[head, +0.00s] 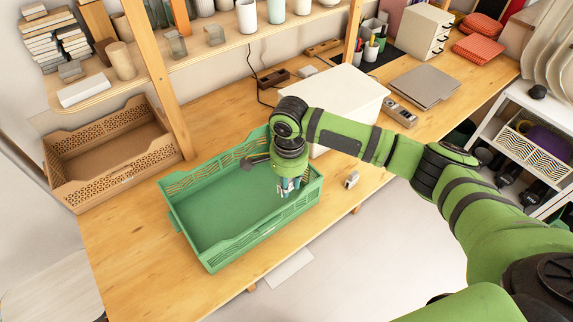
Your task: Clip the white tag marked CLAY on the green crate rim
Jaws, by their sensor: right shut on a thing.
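The green crate (215,262) stands empty on the wooden table, long side along the front edge. My right gripper (288,190) points down at the right end of the crate, close to its front rim. It is shut on a small pale thing, apparently the white tag (284,185). The tag is mostly hidden by the fingers, and its lettering cannot be read. I cannot tell whether the tag touches the rim. My left gripper is not in view.
A small grey-white piece (351,180) stands on the table right of the crate. A tan crate (125,172) is at the left, a white box (345,92) behind my right arm. A shelf post (160,80) rises behind.

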